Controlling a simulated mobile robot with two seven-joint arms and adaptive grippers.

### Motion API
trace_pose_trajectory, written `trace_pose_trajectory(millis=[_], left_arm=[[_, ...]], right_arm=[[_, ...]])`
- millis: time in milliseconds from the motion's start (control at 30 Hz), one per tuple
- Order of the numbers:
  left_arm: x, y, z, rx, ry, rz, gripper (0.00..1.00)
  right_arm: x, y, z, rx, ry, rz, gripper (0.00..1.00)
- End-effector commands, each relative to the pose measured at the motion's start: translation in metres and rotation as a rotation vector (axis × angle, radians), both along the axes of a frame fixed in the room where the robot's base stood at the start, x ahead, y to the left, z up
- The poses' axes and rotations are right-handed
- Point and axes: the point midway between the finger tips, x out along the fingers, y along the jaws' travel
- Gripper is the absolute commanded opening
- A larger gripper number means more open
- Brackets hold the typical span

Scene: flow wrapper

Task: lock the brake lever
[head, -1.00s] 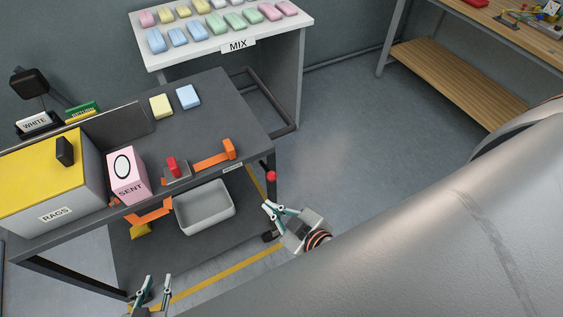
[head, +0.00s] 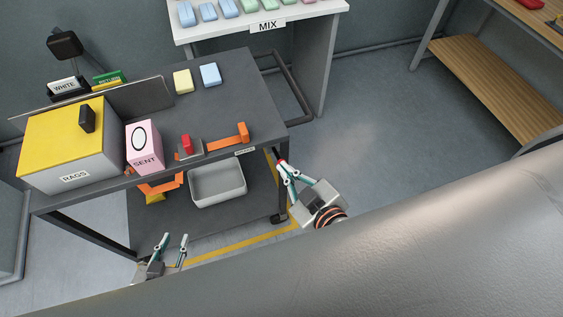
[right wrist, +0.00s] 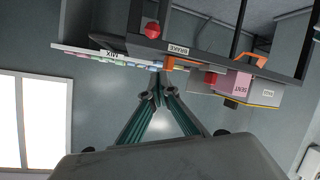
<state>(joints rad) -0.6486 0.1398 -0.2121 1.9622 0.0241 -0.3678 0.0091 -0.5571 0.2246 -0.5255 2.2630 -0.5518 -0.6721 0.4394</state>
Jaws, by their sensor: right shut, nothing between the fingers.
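The brake lever, a dark bar with a red knob (head: 282,161), is at the cart's front right corner, largely hidden by my right gripper in the head view. In the right wrist view the red knob (right wrist: 152,30) shows clearly, close to the BRAKE label (right wrist: 178,50). My right gripper (head: 283,168) is shut and empty beside the knob; in the wrist view its fingertips (right wrist: 157,92) meet below the knob in the picture, apart from it. I cannot tell from the head view whether they touch. My left gripper (head: 175,238) is open and empty in front of the cart.
The dark cart (head: 235,88) carries a yellow-lidded RAGS box (head: 73,178), a pink SENT box (head: 144,148), an orange bar (head: 222,142) and two soap bars. A grey bin (head: 217,187) sits on its lower shelf. The floor right of the cart is clear.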

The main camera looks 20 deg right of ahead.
Motion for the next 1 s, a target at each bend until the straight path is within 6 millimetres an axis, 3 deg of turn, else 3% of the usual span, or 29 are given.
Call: trace_pose_trajectory(millis=[667,1000], left_arm=[[0.0,0.0,0.003,0.0,0.001,0.0,0.27],[0.0,0.0,-0.002,0.0,0.001,-0.001,0.27]], right_arm=[[0.093,0.018,-0.035,-0.001,-0.002,0.0,0.0],[0.069,0.0,-0.062,0.0,0.002,0.0,0.0]])
